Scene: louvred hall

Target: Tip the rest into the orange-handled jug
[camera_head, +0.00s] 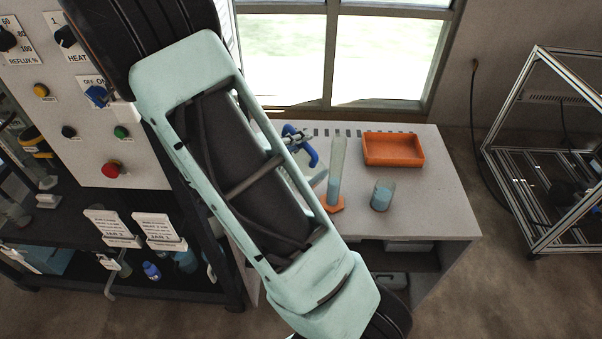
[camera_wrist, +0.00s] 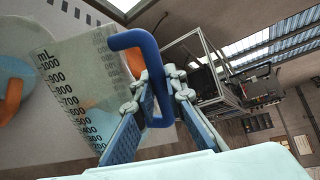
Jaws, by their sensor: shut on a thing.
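My gripper (camera_wrist: 158,98) is shut on the blue handle of a clear graduated jug (camera_wrist: 80,85). In the head view the blue-handled jug (camera_head: 311,154) is above the grey bench, with most of its body hidden by my arm. Its scale runs up to 1000 mL; I cannot tell how much it holds. At the left of the wrist view is a pale rounded vessel (camera_wrist: 14,68) with an orange curved part (camera_wrist: 10,103), perhaps the orange-handled jug. No orange-handled jug shows in the head view; my arm hides part of the bench.
On the grey bench (camera_head: 430,170) stand a tall measuring cylinder (camera_head: 337,165) with blue liquid and an orange base, a small beaker (camera_head: 382,195) of blue liquid, and an orange tray (camera_head: 393,149). A control panel (camera_head: 85,130) stands left; a metal frame (camera_head: 545,160) stands right.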

